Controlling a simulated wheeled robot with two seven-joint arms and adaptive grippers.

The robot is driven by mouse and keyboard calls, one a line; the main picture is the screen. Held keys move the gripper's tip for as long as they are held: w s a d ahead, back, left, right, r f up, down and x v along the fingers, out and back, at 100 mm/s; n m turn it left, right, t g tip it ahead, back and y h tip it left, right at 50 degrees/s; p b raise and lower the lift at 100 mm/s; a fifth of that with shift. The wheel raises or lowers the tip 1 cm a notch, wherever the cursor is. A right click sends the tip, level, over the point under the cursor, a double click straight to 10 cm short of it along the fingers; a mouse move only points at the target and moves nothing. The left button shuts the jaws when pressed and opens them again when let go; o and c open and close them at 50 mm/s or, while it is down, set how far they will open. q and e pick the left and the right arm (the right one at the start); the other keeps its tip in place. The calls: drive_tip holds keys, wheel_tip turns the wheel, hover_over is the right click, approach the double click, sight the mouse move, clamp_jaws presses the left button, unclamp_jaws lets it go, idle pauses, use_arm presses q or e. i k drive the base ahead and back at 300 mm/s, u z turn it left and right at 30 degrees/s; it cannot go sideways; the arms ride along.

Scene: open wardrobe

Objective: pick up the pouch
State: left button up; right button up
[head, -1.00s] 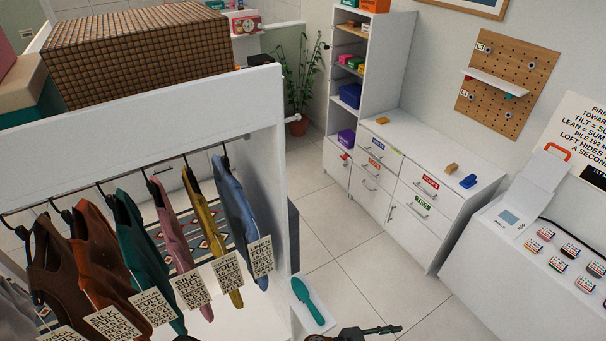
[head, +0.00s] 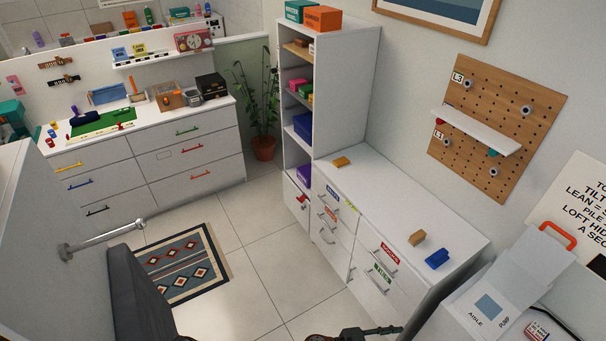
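I cannot pick out the pouch for certain. A dark navy soft-looking bundle (head: 85,118) lies by the green mat (head: 104,127) on the white dresser at the far left, but it is too small to name. Part of what looks like my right gripper (head: 384,331) shows at the bottom edge, right of centre. It is far from the dresser, and its opening is cut off by the frame. My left gripper is not clearly in view.
The white dresser (head: 190,152) and the low cabinet (head: 375,215) hold small objects. A tall shelf (head: 343,85) and a plant (head: 262,110) stand between them. A rug (head: 180,265) lies on open floor. A wardrobe panel with a rail (head: 105,235) and a dark chair-like shape (head: 140,295) are close at left.

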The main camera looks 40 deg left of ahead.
sight(120, 111)
drive_tip(key=i, duration=0.9)
drive_tip(key=u, duration=2.2)
drive_tip(key=i, duration=3.6)
drive_tip(key=u, duration=1.15)
drive_tip(key=i, duration=1.65)
drive_tip(key=u, duration=0.05)
